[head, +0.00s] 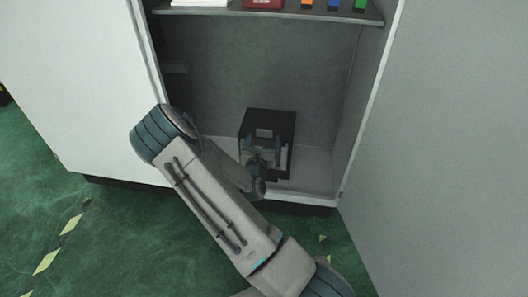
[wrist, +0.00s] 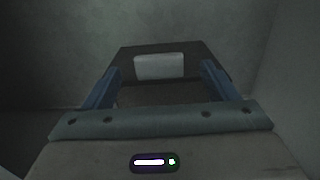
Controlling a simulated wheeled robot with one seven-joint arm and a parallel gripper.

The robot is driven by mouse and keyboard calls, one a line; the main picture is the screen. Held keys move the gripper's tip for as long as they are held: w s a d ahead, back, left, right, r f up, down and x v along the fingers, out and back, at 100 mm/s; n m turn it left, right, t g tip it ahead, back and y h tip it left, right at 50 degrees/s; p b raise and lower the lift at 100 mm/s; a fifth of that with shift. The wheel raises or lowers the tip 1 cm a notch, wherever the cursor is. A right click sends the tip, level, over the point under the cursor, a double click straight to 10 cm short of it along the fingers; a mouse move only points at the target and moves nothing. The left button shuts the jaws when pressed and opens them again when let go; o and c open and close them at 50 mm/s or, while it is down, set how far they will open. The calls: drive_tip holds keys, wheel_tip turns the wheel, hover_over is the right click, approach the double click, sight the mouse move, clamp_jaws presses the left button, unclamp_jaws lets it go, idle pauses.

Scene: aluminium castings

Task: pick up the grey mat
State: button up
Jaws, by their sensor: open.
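I cannot pick out a flat grey mat with certainty in either view. A dark box-like thing (head: 284,118) stands on the floor of the open cabinet, with a pale grey patch on it. In the wrist view the dark thing (wrist: 190,50) lies ahead of the fingers, with a light grey rectangular panel (wrist: 159,66) in its middle. My gripper (head: 263,146) reaches into the cabinet right at the dark thing and hides part of it. In the wrist view my gripper (wrist: 161,72) is open, its two blue fingers either side of the panel. I cannot tell whether they touch anything.
The cabinet shelf (head: 220,11) above holds a white stack (head: 199,2), a red case (head: 263,4) and small orange, blue and green items. The cabinet floor (head: 312,180) is bare to the right. An open white door (head: 445,130) stands at right. Green floor (head: 60,215) lies in front.

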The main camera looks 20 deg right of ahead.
sight(264, 133)
drive_tip(key=b+x, duration=0.2)
drive_tip(key=x, duration=0.1)
drive_tip(key=shift+w+d+f, duration=0.15)
drive_tip(key=shift+w+f, duration=0.05)
drive_tip(key=shift+w, duration=0.1)
drive_tip(key=shift+w+d+r, duration=0.15)
drive_tip(key=shift+w+d, duration=0.15)
drive_tip(key=shift+w, duration=0.15)
drive_tip(key=c, duration=1.4)
